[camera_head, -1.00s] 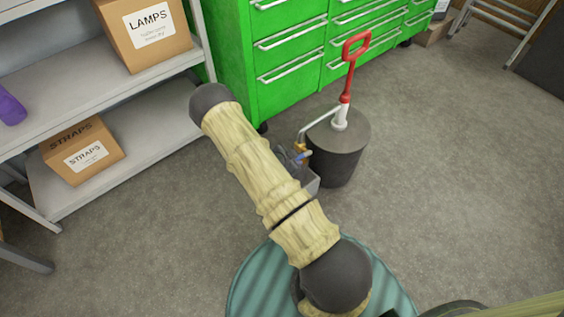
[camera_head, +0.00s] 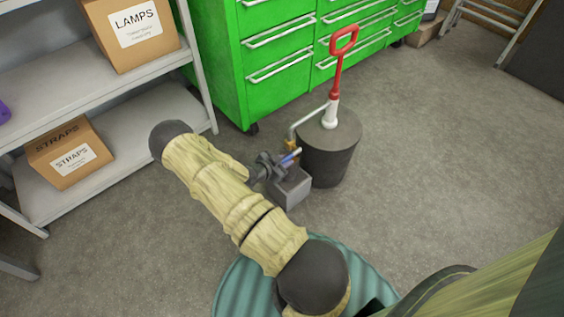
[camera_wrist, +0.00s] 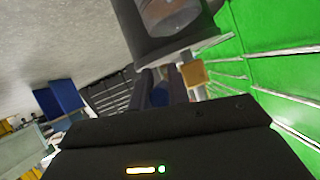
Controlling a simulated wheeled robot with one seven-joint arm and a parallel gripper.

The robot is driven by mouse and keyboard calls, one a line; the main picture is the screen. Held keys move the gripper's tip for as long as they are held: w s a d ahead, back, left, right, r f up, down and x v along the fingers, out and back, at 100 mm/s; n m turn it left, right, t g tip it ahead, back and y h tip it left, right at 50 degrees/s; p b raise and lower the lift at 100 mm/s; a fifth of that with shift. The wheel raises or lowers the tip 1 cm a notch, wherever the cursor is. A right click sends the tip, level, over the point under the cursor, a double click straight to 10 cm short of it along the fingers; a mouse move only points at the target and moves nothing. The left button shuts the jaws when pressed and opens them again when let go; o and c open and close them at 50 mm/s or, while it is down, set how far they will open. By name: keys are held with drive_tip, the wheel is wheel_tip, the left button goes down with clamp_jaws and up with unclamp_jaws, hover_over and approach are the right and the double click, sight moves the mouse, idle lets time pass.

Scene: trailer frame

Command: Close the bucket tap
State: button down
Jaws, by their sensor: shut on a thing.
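The dark grey bucket (camera_head: 328,158) stands upright on the floor, with a red-handled pump (camera_head: 335,88) on its lid. A small brass-coloured tap (camera_head: 290,144) shows at its left side, with a blue tap handle (camera_head: 289,158) by it. My gripper (camera_head: 284,161) reaches in from the left and is shut at the blue handle; my arm hides part of the gripper. The wrist view shows the brass part (camera_wrist: 194,73) close beyond my fingers (camera_wrist: 163,88), with dark blue between them. The exact grip and the handle's angle are hard to make out.
A green drawer cabinet (camera_head: 280,55) stands behind. A shelf (camera_head: 130,135) with cardboard boxes is at the left.

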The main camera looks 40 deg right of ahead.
drive_tip(key=c, duration=1.3)
unclamp_jaws()
drive_tip(key=shift+c, duration=0.2)
drive_tip(key=shift+a, duration=0.1)
drive_tip(key=p+v, duration=0.4)
drive_tip(key=v, duration=1.3)
drive_tip(key=shift+p, duration=0.4)
drive_tip(key=shift+a, duration=0.15)
